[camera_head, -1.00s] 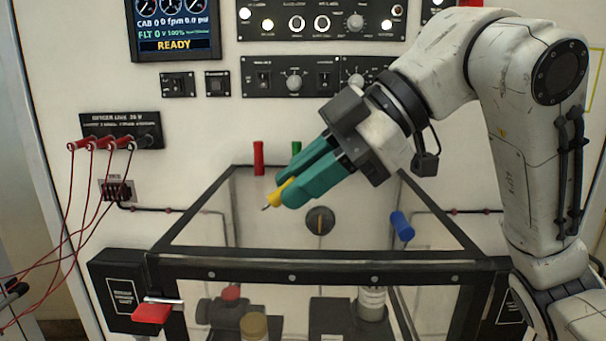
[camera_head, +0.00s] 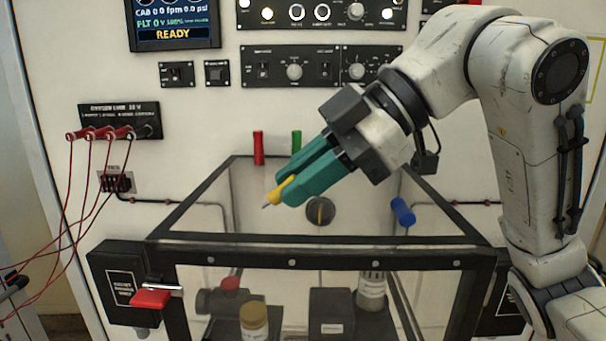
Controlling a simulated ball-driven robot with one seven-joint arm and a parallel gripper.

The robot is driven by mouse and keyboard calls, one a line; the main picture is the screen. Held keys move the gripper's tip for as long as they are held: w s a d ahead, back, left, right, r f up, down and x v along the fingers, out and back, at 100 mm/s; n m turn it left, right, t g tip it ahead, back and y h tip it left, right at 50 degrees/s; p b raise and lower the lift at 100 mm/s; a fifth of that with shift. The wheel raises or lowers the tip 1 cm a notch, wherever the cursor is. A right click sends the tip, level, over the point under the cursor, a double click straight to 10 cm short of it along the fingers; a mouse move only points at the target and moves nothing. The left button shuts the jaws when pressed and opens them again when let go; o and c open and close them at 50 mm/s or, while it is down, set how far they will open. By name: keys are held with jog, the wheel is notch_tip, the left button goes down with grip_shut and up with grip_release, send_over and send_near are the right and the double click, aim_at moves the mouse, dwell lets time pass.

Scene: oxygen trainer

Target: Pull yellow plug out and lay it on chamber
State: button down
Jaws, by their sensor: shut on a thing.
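The yellow plug (camera_head: 278,195) is between the teal fingers of my gripper (camera_head: 290,186), which is shut on it. Its thin metal tip points down and left. My gripper holds it above the chamber (camera_head: 310,260), a clear box with a black frame. The plug looks apart from the chamber's top, but its exact height is hard to tell.
A red plug (camera_head: 258,147) and a green plug (camera_head: 296,143) stand at the chamber's back edge. A blue plug (camera_head: 402,211) shows at the right. Red cables hang from a socket block (camera_head: 119,119) at left. A red-handled latch (camera_head: 150,298) is at front left.

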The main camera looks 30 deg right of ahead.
jog(key=c, duration=1)
grip_release()
jog(key=v, duration=1.1)
jog(key=shift+f+b, duration=0.1)
jog(key=shift+b, duration=0.3)
